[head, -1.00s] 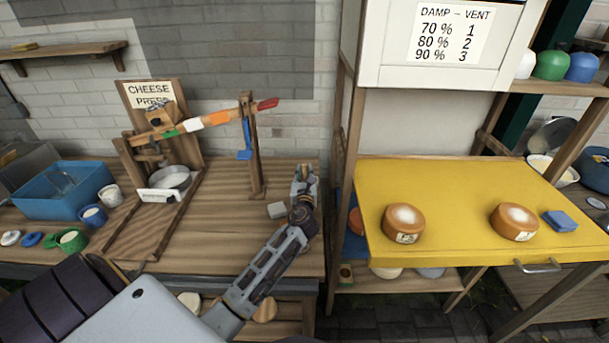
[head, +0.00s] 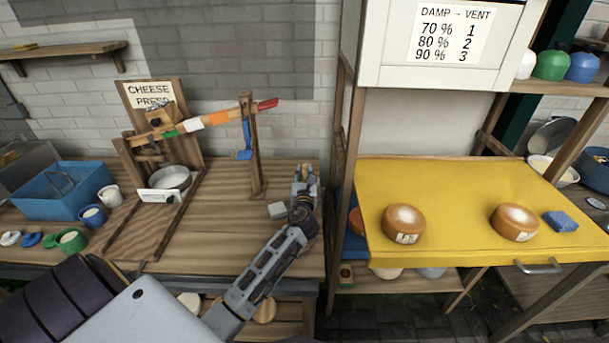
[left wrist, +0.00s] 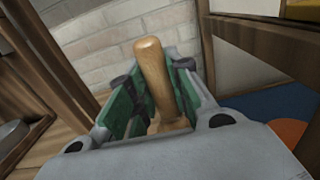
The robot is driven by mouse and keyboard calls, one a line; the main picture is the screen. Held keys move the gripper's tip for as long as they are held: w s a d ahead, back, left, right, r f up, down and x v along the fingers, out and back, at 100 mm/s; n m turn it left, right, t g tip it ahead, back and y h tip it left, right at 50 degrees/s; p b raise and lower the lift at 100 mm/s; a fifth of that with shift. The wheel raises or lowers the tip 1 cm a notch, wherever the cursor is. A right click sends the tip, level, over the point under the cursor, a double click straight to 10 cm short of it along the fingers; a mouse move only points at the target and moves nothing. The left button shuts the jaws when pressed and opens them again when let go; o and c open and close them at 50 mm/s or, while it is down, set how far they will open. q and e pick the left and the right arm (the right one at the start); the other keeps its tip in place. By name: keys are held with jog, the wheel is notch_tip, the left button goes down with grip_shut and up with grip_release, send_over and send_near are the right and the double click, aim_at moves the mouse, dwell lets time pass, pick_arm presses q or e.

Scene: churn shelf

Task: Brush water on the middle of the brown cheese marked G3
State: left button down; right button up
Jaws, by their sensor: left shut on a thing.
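Two round brown cheeses with pale tops sit on the yellow board at the right in the head view. One is the left cheese (head: 404,223), the other the right cheese (head: 514,221). Each has a small label on its front, too small to read surely. My left gripper (head: 304,177) is over the right end of the wooden bench, left of the yellow board and apart from both cheeses. In the left wrist view its green-padded fingers are shut on a light wooden handle (left wrist: 153,75). The handle's other end is hidden, so I cannot see any bristles. My right gripper is not in view.
A blue sponge (head: 560,221) lies right of the cheeses on the yellow board (head: 455,190). A shelf post (head: 341,180) stands between my left gripper and the board. A cheese press (head: 172,178), a blue tub (head: 62,195) and small pots occupy the bench.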

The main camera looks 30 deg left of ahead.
aim_at(304, 163)
pick_arm(q)
jog(key=shift+f, duration=0.5)
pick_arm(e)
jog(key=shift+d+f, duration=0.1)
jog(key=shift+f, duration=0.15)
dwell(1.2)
pick_arm(q)
jog(key=shift+r, duration=0.25)
jog(key=shift+r+p, duration=0.45)
jog(key=shift+p, duration=0.1)
jog(key=shift+r+p, duration=0.8)
jog(key=shift+r, duration=0.2)
jog(key=shift+r+p, duration=1.25)
jog(key=shift+p, duration=0.35)
jog(key=shift+r+p, duration=0.6)
jog(key=shift+p, duration=0.1)
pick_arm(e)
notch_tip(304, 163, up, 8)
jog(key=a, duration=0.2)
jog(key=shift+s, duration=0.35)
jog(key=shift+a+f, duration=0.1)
